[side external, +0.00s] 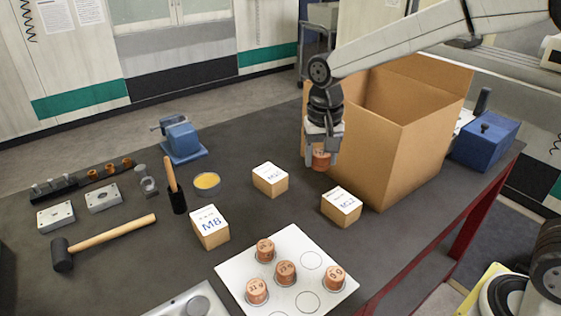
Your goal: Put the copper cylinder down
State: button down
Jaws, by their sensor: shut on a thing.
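My gripper (322,158) points down just left of the cardboard box, behind the right-hand labelled block. It is shut on a copper cylinder (321,160), whose top shows between the fingers. I cannot tell whether the cylinder touches the table. Several more copper cylinders, such as one at the front left (257,291) and one at the right (335,279), stand upright on a white plate (292,240) with printed circles. Some circles on the right and front of the plate are empty.
A large open cardboard box (392,150) stands right beside my gripper. Labelled blocks, M8 (211,228) and two others (270,180) (341,207), stand nearby. A mallet (110,240), a blue vise (181,138) and a yellow-filled dish (207,183) lie left. A blue toolbox (484,141) is right.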

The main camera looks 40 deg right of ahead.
jog(key=w+d+r+m, duration=1.2)
jog(key=w+d+m, duration=0.2)
jog(key=d+m, duration=0.2)
jog(key=shift+s+d+f+m, duration=0.9)
jog(key=shift+d+f+m, duration=1.05)
jog(key=shift+d+f, duration=2.1)
jog(key=shift+s+d+f+m, duration=0.95)
jog(key=shift+d+f+m, duration=1.5)
jog(key=shift+f, duration=2.7)
jog(key=shift+s+d+f+m, duration=0.9)
jog(key=shift+d+f+m, duration=0.6)
jog(key=shift+d+f, duration=2.75)
jog(key=shift+a+f, duration=0.45)
jog(key=shift+f, duration=1.75)
